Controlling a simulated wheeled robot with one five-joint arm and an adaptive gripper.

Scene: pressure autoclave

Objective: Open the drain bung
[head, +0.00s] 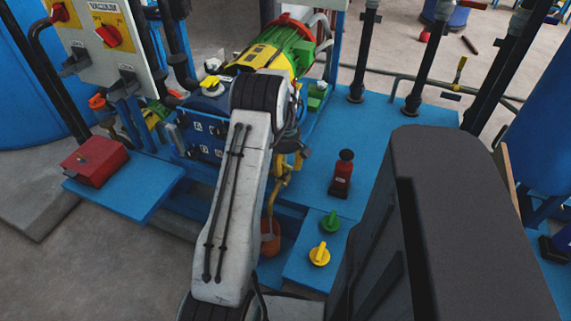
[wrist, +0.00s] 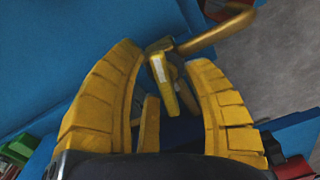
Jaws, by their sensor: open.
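In the wrist view my gripper (wrist: 164,58) is open, with its two yellow segmented fingers spread wide. A small yellow lever with a pale strip (wrist: 164,75) shows between the fingers, hanging from a brass pipe fitting (wrist: 215,30); I cannot tell whether any finger touches it. I take this fitting to be the drain bung, but no label shows. In the head view the brass pipe (head: 281,190) is just right of my arm, above an orange-brown pot (head: 271,236) partly hidden by the arm. My fingers are hard to separate from the yellow parts there.
A yellow knob (head: 320,254) and a green knob (head: 331,220) stand on the blue base, near a red and black fitting (head: 343,173). A red box (head: 94,160) sits at left. Black pipes (head: 361,60) rise behind. Grey floor (head: 80,285) is free at lower left.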

